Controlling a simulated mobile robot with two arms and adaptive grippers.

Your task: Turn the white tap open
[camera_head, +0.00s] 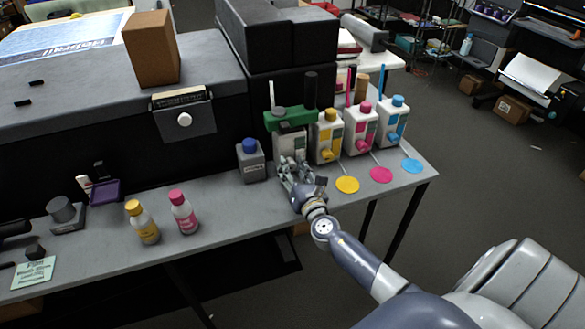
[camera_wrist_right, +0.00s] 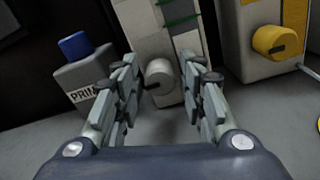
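The white tap (camera_wrist_right: 160,76) sticks out from the front of a white dispenser (camera_wrist_right: 147,32). In the head view this dispenser (camera_head: 290,143) has a green band on top and stands at the left end of the dispenser row. My right gripper (camera_head: 295,170) is in front of it and hides the tap there. In the right wrist view my right gripper (camera_wrist_right: 158,80) is open, with one finger on each side of the tap. The tap shows between the fingertips; whether either finger touches it, I cannot tell. My left gripper is not in view.
A grey bottle with a blue cap (camera_head: 251,162) stands close left of my right gripper. A dispenser with a yellow tap (camera_head: 327,138) stands close right, then magenta (camera_head: 360,128) and cyan (camera_head: 392,123) ones. Yellow and pink bottles (camera_head: 184,213) stand further left. The table's front edge is clear.

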